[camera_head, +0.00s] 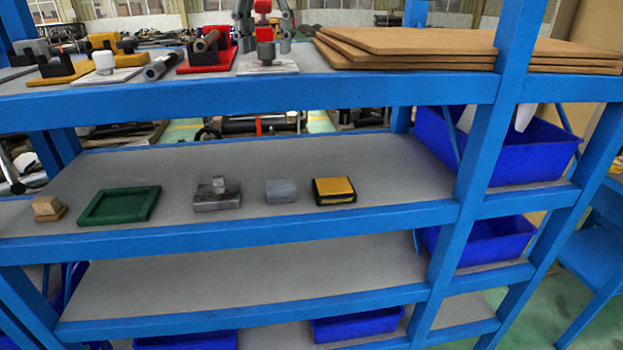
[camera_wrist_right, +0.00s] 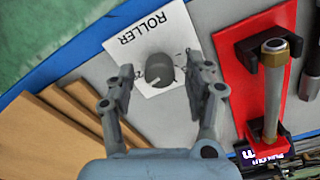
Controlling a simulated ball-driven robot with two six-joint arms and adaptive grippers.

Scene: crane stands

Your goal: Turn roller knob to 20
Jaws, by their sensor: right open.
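The grey roller knob (camera_head: 266,52) stands on a white plate (camera_head: 283,67) on the top shelf. In the right wrist view the round dark knob (camera_wrist_right: 159,70) has a small light mark near its lower left edge. The plate (camera_wrist_right: 176,28) reads "ROLLER"; I cannot make out a scale. My right gripper (camera_head: 265,45) comes from above, and its open fingers stand on either side of the knob. In the right wrist view my right gripper (camera_wrist_right: 160,84) shows gaps between both fingertips and the knob. My left gripper is not in view.
A red stand (camera_head: 222,62) holding a cylinder is left of the knob; it also shows in the wrist view (camera_wrist_right: 237,68). Brown boards (camera_head: 400,42) are stacked to the right. Yellow stands (camera_head: 65,74) are farther left. A blue beam (camera_head: 250,93) edges the shelf.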

